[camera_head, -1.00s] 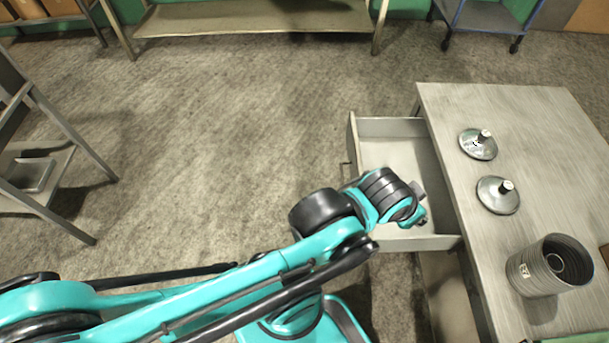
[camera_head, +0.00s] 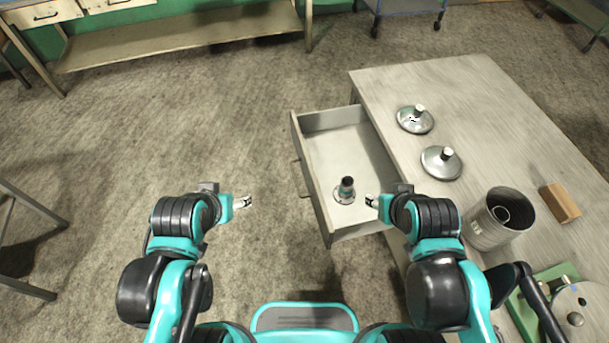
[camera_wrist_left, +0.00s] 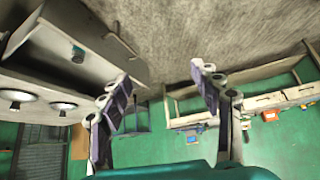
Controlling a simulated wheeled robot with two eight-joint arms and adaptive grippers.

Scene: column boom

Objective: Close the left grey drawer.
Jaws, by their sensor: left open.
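The grey drawer (camera_head: 312,190) is pulled out from the left side of the grey table (camera_head: 395,85). A small dark-topped piece with a round metal base (camera_head: 345,190) stands inside it. The drawer also shows at the upper left of the left wrist view (camera_wrist_left: 52,45). My left gripper (camera_head: 246,202) is open and empty, left of the drawer front and apart from it. Its two spread fingers show in the left wrist view (camera_wrist_left: 165,90). My right gripper (camera_head: 371,201) appears over the drawer's near right part; its jaw opening is too small to judge.
On the tabletop are two metal discs with knobs (camera_head: 415,120) (camera_head: 441,163), a ribbed grey cylinder (camera_head: 499,217), a brown block (camera_head: 560,203) and a green tray (camera_head: 520,318). The floor (camera_head: 200,120) left of the drawer is clear.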

